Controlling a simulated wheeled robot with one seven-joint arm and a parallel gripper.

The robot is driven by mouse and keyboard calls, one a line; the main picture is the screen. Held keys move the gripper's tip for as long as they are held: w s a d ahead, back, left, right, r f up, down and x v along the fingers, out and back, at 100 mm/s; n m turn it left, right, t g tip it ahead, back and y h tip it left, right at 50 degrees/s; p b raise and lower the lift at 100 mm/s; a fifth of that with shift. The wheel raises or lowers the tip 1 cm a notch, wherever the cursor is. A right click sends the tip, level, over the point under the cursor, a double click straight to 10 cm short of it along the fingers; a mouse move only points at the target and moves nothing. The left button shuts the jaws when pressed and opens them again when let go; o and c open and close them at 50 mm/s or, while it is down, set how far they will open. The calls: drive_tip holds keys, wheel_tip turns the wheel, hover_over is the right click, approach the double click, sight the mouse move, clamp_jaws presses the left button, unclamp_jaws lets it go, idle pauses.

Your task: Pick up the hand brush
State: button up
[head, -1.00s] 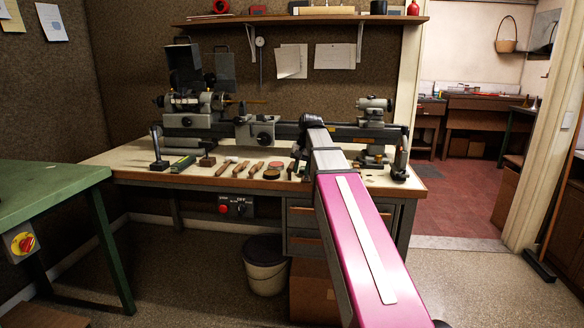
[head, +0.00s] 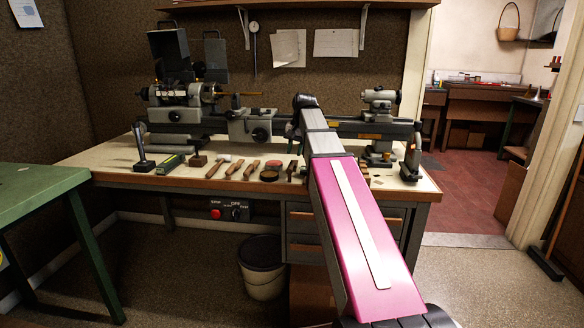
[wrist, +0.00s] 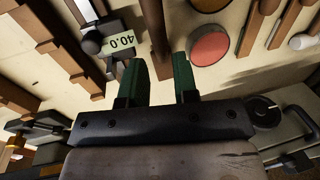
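I cannot tell for sure which thing is the hand brush. A long, narrow brown wooden piece (wrist: 158,32) lies just beyond my gripper's fingertips in the wrist view and may be it. It seems to be the upright brown shape (head: 291,171) right of the round tin in the head view. My gripper (wrist: 160,68) has two green fingers, spread apart, with nothing visibly held between them. In the head view my arm hides most of the gripper. A small brown block (head: 196,160) sits farther left on the bench (head: 110,160).
A pink disc (wrist: 208,45) lies close to the right finger. A round tin (head: 269,175) and several hammers (head: 234,168) lie to its left in the head view. A block marked 40.0 (wrist: 118,40) is near the left finger. The lathe (head: 250,125) runs behind them.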

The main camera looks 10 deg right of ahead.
sight(292, 162)
drive_tip(key=f, duration=0.2)
drive_tip(key=a+f, duration=0.1)
drive_tip(key=f, duration=0.5)
drive_tip(key=shift+w+a+f, duration=0.1)
drive_tip(key=shift+w+a, duration=0.1)
clamp_jaws()
